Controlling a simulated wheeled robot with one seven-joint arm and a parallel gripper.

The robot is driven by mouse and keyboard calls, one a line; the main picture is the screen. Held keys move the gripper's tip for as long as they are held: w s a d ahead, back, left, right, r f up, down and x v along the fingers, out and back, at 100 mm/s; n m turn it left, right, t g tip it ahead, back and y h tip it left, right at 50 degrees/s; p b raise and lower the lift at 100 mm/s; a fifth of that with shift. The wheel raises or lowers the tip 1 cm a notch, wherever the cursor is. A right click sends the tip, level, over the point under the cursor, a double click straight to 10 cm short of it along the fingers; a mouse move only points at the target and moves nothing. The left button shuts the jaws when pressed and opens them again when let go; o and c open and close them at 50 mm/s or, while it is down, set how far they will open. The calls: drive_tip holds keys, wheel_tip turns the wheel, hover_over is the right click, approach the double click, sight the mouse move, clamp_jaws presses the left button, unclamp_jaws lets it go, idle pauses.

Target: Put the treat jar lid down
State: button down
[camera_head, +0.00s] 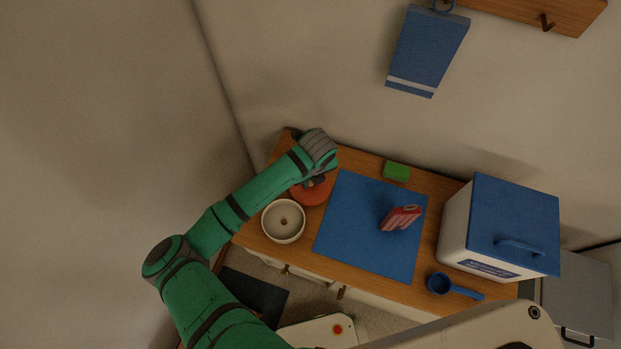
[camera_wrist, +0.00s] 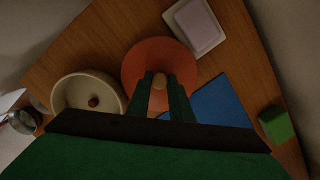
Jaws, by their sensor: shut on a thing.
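The treat jar lid is a round orange disc (camera_wrist: 150,55) with a tan knob (camera_wrist: 160,82), seen from above in the wrist view. My gripper (camera_wrist: 164,84) is shut on the knob, with one dark green finger at each side of it. In the head view the lid (camera_head: 310,192) shows partly under my wrist at the left end of the wooden top. I cannot tell whether the lid touches the wood. A cream round open container (camera_head: 273,234) with a small brown piece inside stands beside the lid; it also shows in the wrist view (camera_wrist: 62,84).
A blue mat (camera_head: 350,230) covers the middle of the wooden top, with a red-and-pink item (camera_head: 401,218) on it. A green block (camera_head: 397,171) is behind. A white box with blue lid (camera_head: 512,220) and a blue scoop (camera_head: 440,284) are at right. A pale tray (camera_wrist: 205,45) lies by the lid.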

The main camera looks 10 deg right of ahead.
sight(313, 191)
drive_tip(key=shift+f, duration=0.25)
drive_tip(key=c, duration=1.6)
unclamp_jaws()
drive_tip(key=r, duration=0.4)
drive_tip(key=s+r, duration=0.1)
drive_tip(key=r, duration=0.8)
drive_tip(key=shift+s+d, duration=0.15)
drive_tip(key=shift+s, duration=0.2)
